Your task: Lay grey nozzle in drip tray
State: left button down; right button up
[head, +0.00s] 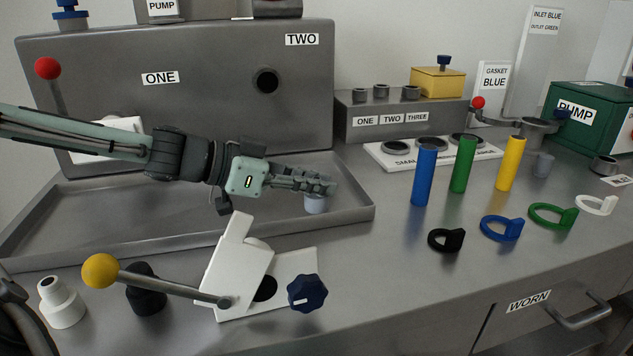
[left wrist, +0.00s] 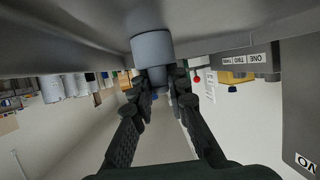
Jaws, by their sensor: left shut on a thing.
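The grey nozzle (head: 316,204) is a small pale blue-grey cylinder with a narrower neck, which shows in the left wrist view (left wrist: 152,47). My left gripper (head: 327,185) is shut on its neck; both fingers also show in the left wrist view (left wrist: 158,80). The nozzle hangs wide end down inside the outline of the drip tray (head: 200,242), a long grey metal tray, near its right end. I cannot tell whether its base touches the tray floor. The gripper hides the nozzle's top in the head view. My right gripper is not in view.
A yellow-knobbed lever (head: 101,270) and white bracket (head: 237,265) stand in front of the tray. A white nozzle (head: 62,304) and a black one (head: 146,290) stand at front left. A grey panel (head: 200,60) rises behind. Coloured cylinders (head: 424,175) stand to the right.

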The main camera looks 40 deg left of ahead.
pick_arm(q)
jog(key=c, duration=1.5)
grip_release()
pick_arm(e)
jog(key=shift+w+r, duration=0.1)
pick_arm(q)
jog(key=shift+r, duration=0.1)
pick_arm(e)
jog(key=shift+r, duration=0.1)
pick_arm(q)
jog(key=shift+s+a, duration=0.15)
jog(key=shift+s, duration=0.05)
jog(key=v, duration=1)
jog(key=shift+s+a+r, duration=0.1)
jog(key=shift+s+r, duration=0.05)
jog(key=shift+r, duration=0.05)
jog(key=shift+s+a+r, duration=0.2)
jog(key=shift+s+a, duration=0.05)
jog(key=shift+s, duration=0.2)
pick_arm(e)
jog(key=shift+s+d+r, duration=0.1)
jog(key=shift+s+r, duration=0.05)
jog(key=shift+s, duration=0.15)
